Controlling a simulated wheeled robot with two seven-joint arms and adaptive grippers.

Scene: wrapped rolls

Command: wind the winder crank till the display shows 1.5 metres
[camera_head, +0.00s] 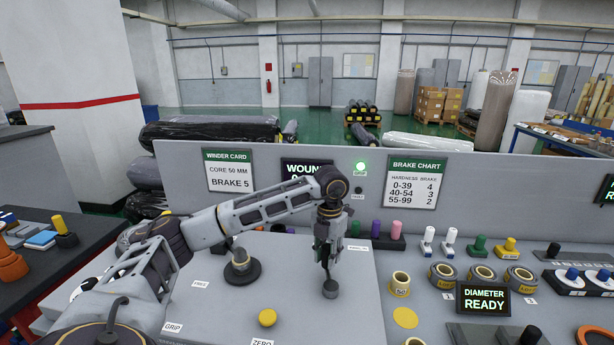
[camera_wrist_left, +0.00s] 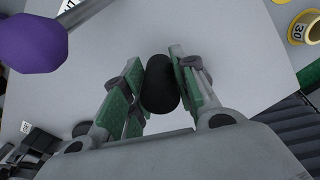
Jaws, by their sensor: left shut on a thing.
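The winder's WOUND display (camera_head: 307,165) is on the grey back panel. Its lower part is hidden behind my left arm, so only a leading "0" shows and the full reading cannot be read. My left gripper (camera_head: 327,265) points down over the grey winder top (camera_head: 300,300). In the left wrist view its green-padded fingers (camera_wrist_left: 157,88) are shut on a black knob (camera_wrist_left: 160,80), apparently the crank's handle. A dark round piece (camera_head: 330,289) shows just below the fingertips in the head view. The rest of the crank cannot be made out. My right gripper is out of view.
A black-based post (camera_head: 241,268) and a yellow button (camera_head: 267,317) by the ZERO label stand left of the gripper. Yellow cores (camera_head: 400,283) stand to the right. A purple knob on a rod (camera_wrist_left: 32,42) is close in the wrist view. A green lamp (camera_head: 361,167) is lit.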

